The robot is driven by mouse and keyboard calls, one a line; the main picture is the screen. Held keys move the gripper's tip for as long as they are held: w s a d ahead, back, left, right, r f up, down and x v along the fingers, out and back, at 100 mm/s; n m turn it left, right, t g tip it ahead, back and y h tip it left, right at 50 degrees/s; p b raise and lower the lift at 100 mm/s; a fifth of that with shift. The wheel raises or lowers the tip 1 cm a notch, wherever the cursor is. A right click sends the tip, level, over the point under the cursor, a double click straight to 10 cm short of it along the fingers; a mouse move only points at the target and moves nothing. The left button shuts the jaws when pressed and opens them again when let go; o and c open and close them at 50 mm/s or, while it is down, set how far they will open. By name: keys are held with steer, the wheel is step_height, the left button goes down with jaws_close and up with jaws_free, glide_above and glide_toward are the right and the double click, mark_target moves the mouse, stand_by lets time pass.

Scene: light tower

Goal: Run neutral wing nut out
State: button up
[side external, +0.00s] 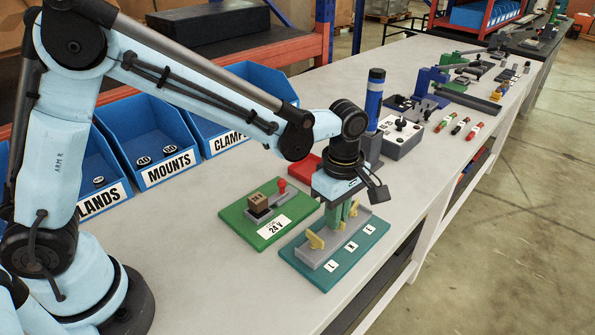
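A teal board (357,262) lies on the bench with a grey terminal block (324,254) on it. White labels L, N and E run along its front, with the N label (351,246) in the middle. A yellow wing nut (315,240) stands upright at the L end, clear of my gripper. Another yellow piece (354,208) shows behind the fingers towards the E end. My gripper (338,227) points down with its green fingers at the middle of the block, above the N label. The fingers hide the neutral wing nut, and I cannot tell whether they are closed on it.
A green board (265,238) marked 24 V, with a brown block and red knob, lies just left. A red tray (305,167), a grey switch box (401,138) and a blue cylinder (375,98) stand behind. Blue labelled bins (150,140) line the back. The bench front left is clear.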

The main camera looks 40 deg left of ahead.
step_height(320, 180, up, 12)
stand_by(0.6)
steer(key=shift+a, duration=0.1)
steer(key=s+a+f+m+t, duration=0.1)
steer(key=s+a+m+t, duration=0.2)
steer(key=s+a+m, duration=0.2)
steer(key=s+a+f+m+t, duration=0.1)
steer(key=s+a+m+t, duration=0.3)
steer(key=a+m, duration=0.6)
steer(key=shift+s+f+m, duration=0.2)
steer(key=shift+s+m, duration=0.75)
steer(key=shift+m, duration=0.15)
